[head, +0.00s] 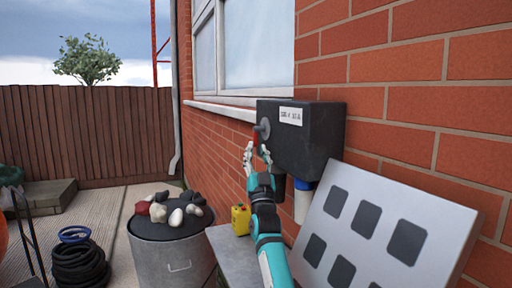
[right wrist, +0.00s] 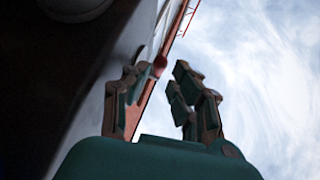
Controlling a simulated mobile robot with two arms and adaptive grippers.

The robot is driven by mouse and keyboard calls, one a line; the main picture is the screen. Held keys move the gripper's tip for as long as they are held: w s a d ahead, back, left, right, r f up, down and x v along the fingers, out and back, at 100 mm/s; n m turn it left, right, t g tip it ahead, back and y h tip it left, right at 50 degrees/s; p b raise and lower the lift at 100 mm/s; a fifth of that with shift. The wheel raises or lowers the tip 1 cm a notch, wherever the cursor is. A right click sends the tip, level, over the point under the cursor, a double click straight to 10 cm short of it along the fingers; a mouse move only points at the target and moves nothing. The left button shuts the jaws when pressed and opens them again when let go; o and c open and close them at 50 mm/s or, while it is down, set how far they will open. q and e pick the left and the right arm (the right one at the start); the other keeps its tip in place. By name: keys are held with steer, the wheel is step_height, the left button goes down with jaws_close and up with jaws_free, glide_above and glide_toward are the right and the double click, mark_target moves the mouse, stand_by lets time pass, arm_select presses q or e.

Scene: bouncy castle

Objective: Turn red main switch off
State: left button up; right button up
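A dark switch box (head: 312,138) with a white label is mounted on the brick wall. On its left face is a round grey hub with a red switch handle (head: 256,137). My right gripper (head: 257,154) is just below the handle, its fingers pointing up and spread apart. In the right wrist view the gripper (right wrist: 160,90) has a clear gap between its fingers, and a small reddish knob (right wrist: 159,65), probably the handle's end, shows near the left finger's tip. Whether they touch, I cannot tell. My left gripper is not in view.
A grey panel with dark squares (head: 432,214) leans at the right. A metal bin (head: 172,262) with stones on its lid and a yellow container (head: 241,219) stand below. A coiled black hose (head: 80,264) lies left.

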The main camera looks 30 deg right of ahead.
steer(key=v, duration=0.4)
steer(key=shift+s+a+f, duration=0.1)
steer(key=shift+s+f, duration=0.15)
steer(key=shift+f, duration=0.1)
